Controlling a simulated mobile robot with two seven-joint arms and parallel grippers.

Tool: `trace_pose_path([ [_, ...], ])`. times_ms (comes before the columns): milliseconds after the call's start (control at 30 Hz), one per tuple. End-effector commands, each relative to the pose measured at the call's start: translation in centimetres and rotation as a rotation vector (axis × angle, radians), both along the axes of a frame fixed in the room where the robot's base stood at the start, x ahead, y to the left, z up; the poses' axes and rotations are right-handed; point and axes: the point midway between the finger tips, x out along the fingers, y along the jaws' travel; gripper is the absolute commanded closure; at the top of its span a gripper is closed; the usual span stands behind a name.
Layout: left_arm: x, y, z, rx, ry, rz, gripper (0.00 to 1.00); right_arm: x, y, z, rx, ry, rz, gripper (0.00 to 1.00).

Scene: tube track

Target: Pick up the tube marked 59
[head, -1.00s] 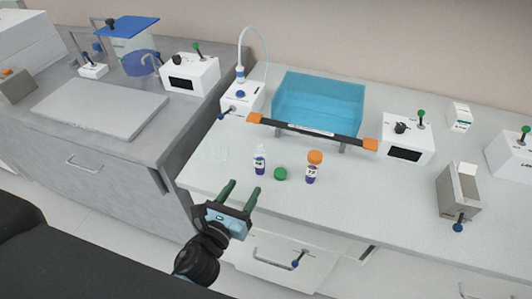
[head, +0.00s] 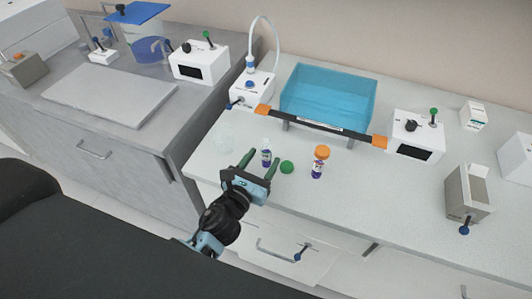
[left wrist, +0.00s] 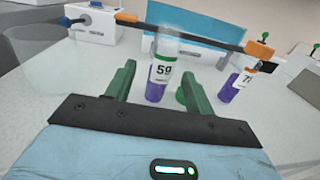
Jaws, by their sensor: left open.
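The tube marked 59 (head: 266,157) stands upright and uncapped on the bench, with purple contents and a white label. In the left wrist view the tube (left wrist: 158,80) shows its number between my fingers. My left gripper (head: 260,161) is open, its green fingers pointing at the tube, one on each side in the picture. The gripper (left wrist: 158,85) holds nothing; I cannot tell how deep the tube is between the fingers. My right gripper is not in view.
A green cap (head: 287,167) lies just right of the tube. An orange-capped tube (head: 318,168) stands further right. A clear vessel (head: 224,138) is at left. Behind are a black bar with orange ends (head: 320,127) and a blue tank (head: 328,97).

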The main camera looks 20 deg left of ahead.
Motion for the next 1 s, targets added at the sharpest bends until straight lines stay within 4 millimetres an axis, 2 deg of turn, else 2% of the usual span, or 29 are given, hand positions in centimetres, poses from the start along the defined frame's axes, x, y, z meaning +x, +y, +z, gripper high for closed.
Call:
trace_pose_path([
  [33,0.9,-0.1,0.3,-0.002,-0.004,0.000,0.47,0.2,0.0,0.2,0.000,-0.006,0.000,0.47],
  [200,2.7,-0.4,0.2,-0.001,-0.002,0.000,0.47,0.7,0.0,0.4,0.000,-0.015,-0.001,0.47],
  [500,3.0,-0.4,0.1,-0.001,-0.001,0.000,0.47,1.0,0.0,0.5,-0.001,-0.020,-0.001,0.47],
  [867,3.0,-0.4,0.1,-0.002,-0.001,0.000,0.94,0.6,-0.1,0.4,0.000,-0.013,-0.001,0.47],
  [1000,3.0,-0.4,0.1,-0.002,-0.001,0.000,0.95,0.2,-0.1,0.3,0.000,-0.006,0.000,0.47],
])
